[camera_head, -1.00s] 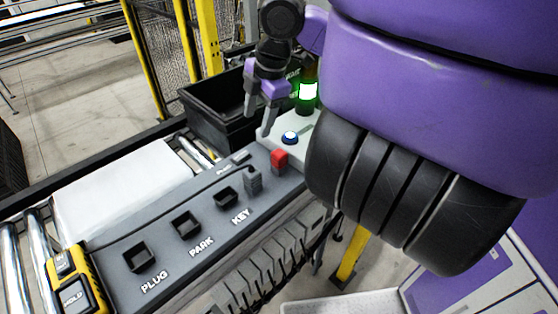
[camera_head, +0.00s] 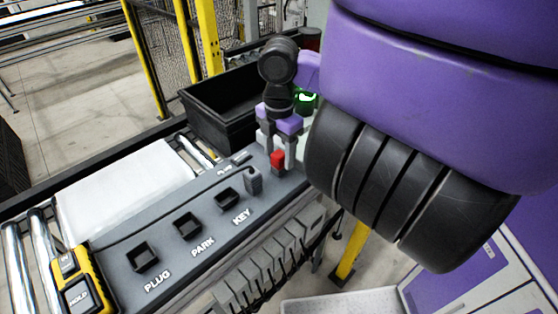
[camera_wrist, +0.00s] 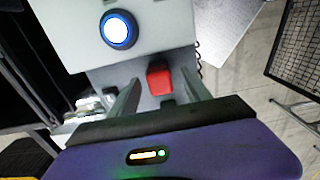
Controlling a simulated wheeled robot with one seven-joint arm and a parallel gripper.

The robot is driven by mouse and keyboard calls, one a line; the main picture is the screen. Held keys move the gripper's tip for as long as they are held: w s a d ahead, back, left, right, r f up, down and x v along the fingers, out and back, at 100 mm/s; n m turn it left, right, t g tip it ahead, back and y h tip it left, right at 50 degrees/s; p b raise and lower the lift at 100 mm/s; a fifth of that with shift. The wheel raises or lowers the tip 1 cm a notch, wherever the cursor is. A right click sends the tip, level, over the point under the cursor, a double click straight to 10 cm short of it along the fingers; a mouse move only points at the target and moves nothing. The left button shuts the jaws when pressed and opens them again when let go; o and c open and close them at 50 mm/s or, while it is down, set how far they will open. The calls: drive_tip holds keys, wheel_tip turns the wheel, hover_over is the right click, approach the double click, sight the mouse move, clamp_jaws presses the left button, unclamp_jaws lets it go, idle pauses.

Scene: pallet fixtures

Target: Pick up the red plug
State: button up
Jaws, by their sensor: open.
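The red plug (camera_head: 277,158) stands upright at the right end of the grey fixture panel (camera_head: 118,241). In the wrist view the red plug (camera_wrist: 160,80) shows between the two fingers, nearer the right one. My gripper (camera_head: 280,162) is over the plug with its fingers on either side of it. It is open in the wrist view (camera_wrist: 158,90), with a gap visible on the left of the plug. Whether a finger touches the plug cannot be told. The plug's lower part is partly hidden in the head view.
A grey plug with a cable (camera_head: 254,181) stands just left of the red plug. Empty sockets labelled PLUG (camera_head: 143,257), PARK (camera_head: 187,226) and KEY (camera_head: 227,198) line the panel. A black bin (camera_head: 222,110) is behind. A blue-lit button (camera_wrist: 119,30) is near the gripper.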

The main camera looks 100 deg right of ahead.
drive_tip(key=shift+f, duration=0.2)
clamp_jaws()
